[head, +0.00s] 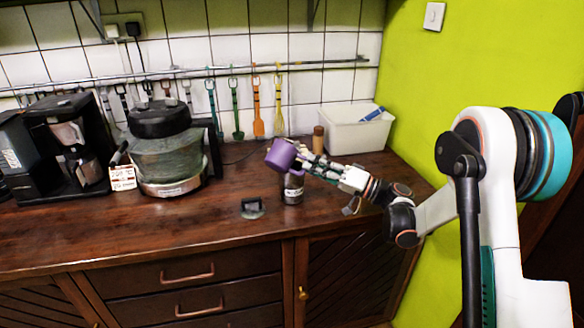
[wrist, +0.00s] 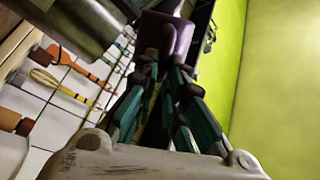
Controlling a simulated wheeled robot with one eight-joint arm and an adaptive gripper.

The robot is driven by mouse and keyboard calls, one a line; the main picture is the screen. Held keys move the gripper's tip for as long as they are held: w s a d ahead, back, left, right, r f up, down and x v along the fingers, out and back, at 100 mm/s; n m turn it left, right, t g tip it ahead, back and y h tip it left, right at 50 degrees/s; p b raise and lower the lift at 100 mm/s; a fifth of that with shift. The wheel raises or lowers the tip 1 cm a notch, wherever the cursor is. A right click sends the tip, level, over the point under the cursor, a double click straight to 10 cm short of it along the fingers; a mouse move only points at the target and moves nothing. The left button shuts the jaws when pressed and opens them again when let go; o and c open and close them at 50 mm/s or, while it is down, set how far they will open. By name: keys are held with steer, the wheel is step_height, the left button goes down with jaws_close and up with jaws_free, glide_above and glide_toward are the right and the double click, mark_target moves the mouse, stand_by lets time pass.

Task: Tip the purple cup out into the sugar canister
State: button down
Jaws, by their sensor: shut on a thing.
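The purple cup (head: 282,154) is held up over the counter and is tilted. My gripper (head: 302,158) is shut on it from the right. In the wrist view the purple cup (wrist: 168,32) sits between the fingertips of my gripper (wrist: 165,65). The sugar canister (head: 292,188), a small metallic jar with a pale label, stands upright on the counter just below the cup. A metallic surface, likely this canister (wrist: 75,25), fills the upper left of the wrist view. The cup's inside, and whether anything falls from it, cannot be seen.
A dark lid-like object (head: 252,209) lies left of the canister. A brown-capped jar (head: 318,140) and a white bin (head: 352,130) stand behind. A large glass-bodied appliance (head: 166,155) and a coffee maker (head: 68,145) stand left. The front left counter is clear.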

steer(key=shift+r+m+t, duration=0.15)
steer(key=shift+m+t, duration=0.25)
steer(key=shift+m, duration=0.7)
steer(key=shift+f+m+t, duration=0.4)
steer(key=shift+f+m, duration=0.25)
steer(key=shift+m, duration=0.35)
steer(key=shift+w+r+m+t+b, duration=0.1)
steer(key=shift+m+t+b, duration=0.5)
steer(key=shift+m, duration=0.5)
steer(key=shift+f+m+t+b, duration=0.2)
steer(key=shift+f+m+b, duration=0.2)
steer(key=shift+m, duration=0.25)
steer(key=shift+f+m+t+b, duration=0.25)
steer(key=shift+m+b, duration=0.2)
steer(key=shift+m, duration=0.2)
steer(key=shift+w+d+r+m+t+h+b, duration=0.1)
steer(key=shift+m+t+h+b, duration=0.4)
steer(key=shift+m, duration=0.7)
steer(key=shift+w+d+r+m+t+h+b, duration=0.1)
steer(key=shift+m+t+h, duration=0.1)
steer(key=shift+m+t, duration=0.75)
stand_by(1.3)
